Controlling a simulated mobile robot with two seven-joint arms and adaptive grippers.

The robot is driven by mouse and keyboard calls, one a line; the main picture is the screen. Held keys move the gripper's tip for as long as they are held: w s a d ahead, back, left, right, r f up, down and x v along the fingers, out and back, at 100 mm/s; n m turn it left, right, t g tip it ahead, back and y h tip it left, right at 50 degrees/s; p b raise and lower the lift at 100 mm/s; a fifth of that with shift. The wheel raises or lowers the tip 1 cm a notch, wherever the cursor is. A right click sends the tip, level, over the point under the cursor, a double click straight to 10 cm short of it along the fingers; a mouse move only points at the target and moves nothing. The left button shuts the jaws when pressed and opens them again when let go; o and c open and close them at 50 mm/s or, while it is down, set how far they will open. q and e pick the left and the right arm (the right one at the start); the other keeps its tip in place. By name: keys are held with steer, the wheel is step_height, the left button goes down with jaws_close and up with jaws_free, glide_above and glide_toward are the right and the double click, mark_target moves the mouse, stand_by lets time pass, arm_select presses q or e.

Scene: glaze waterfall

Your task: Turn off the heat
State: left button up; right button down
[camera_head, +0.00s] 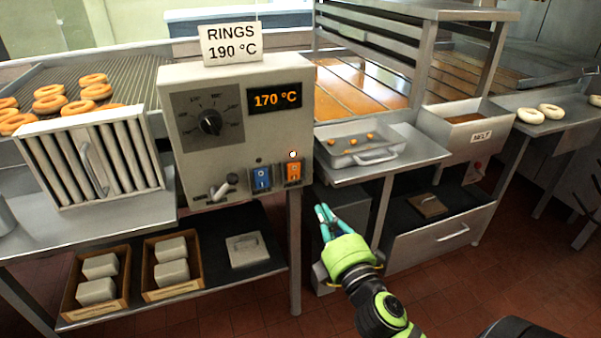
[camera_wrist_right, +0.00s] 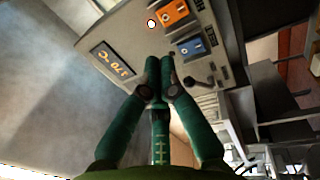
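The grey control box (camera_head: 195,165) carries a black dial (camera_head: 209,122), an orange display (camera_head: 274,99) reading 170 °C, a blue switch (camera_head: 261,178) and an orange switch (camera_head: 293,172). A lit white lamp (camera_head: 293,154) sits above the orange switch. The wrist view shows the orange switch (camera_wrist_right: 174,12), blue switch (camera_wrist_right: 193,45), lamp (camera_wrist_right: 151,23) and display (camera_wrist_right: 112,63). My right gripper (camera_head: 322,208) is below and right of the switches, apart from them. Its green fingers (camera_wrist_right: 160,70) come together at the tips, with nothing between them. My left gripper is out of view.
A sign (camera_head: 231,43) reading RINGS 190 °C stands on the box. A black-knobbed lever (camera_head: 231,180) is left of the switches. A metal tray (camera_head: 362,148) rests on the right-hand counter. Rings (camera_head: 50,103) lie on the left rack. Open floor shows at lower right.

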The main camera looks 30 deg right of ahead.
mark_target(297, 165)
steer(key=p+x, duration=0.3)
steer(key=x, duration=0.9)
steer(key=shift+w+r, duration=0.1)
steer(key=shift+w+d, duration=0.15)
steer(key=shift+w, duration=0.4)
steer(key=shift+w+r, duration=0.2)
steer(key=shift+w, duration=0.05)
